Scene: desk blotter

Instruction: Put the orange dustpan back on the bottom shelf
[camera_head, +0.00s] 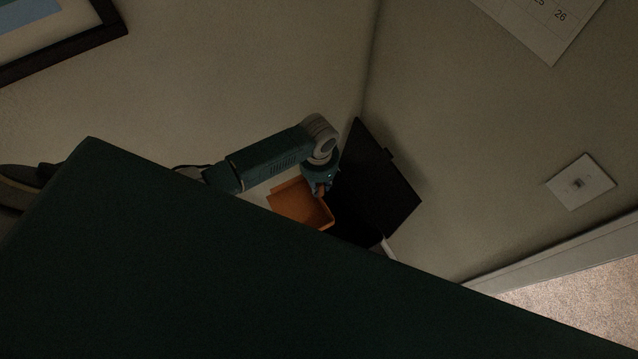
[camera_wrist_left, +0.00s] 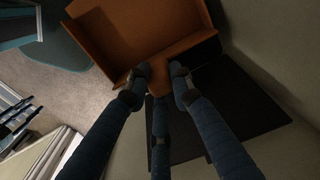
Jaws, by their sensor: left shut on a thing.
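The orange dustpan (camera_head: 298,205) is held up in front of the corner of the walls in the head view, partly cut off below by a large dark green shape. My left gripper (camera_head: 320,188) is at its right end. In the left wrist view the dustpan's open tray (camera_wrist_left: 135,25) fills the top. There my left gripper (camera_wrist_left: 159,75) has its fingers closed around the dustpan's short orange handle. My right gripper does not show. I cannot make out the bottom shelf for sure in either view.
A flat black panel (camera_head: 385,185) stands tilted in the head view, close to the right of the gripper. Dark flat surfaces (camera_wrist_left: 240,95) lie behind the fingers in the wrist view, beside a wall. Carpet (camera_wrist_left: 80,85) shows at left, with pale slatted edges (camera_wrist_left: 45,155) below.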

